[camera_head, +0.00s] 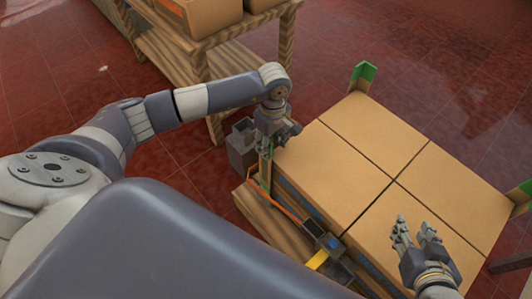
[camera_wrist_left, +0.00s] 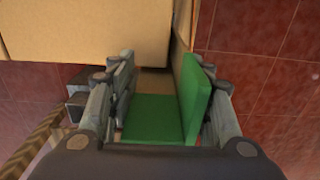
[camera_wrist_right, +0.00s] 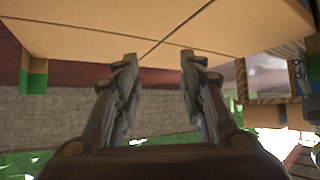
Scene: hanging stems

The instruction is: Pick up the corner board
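A corner board with a green end (camera_wrist_left: 155,118) stands between the fingers of my left gripper (camera_wrist_left: 168,85) in the left wrist view. One green flange faces the camera and the other is close to the right finger. The fingers are spread wide, and I see no clear grip on it. In the head view my left gripper (camera_head: 277,138) is at the left corner of the box stack (camera_head: 350,135), hiding most of this board. My right gripper (camera_head: 418,235) is open and empty over the near right box; its spread fingers show in the right wrist view (camera_wrist_right: 160,65).
Other green-tipped corner boards stand at the far corner (camera_head: 364,74) and right corner (camera_head: 523,193) of the stack. A strapping tool (camera_head: 328,246) with an orange strap is on the near side. A wooden table (camera_head: 240,24) with boxes stands behind; red floor lies around.

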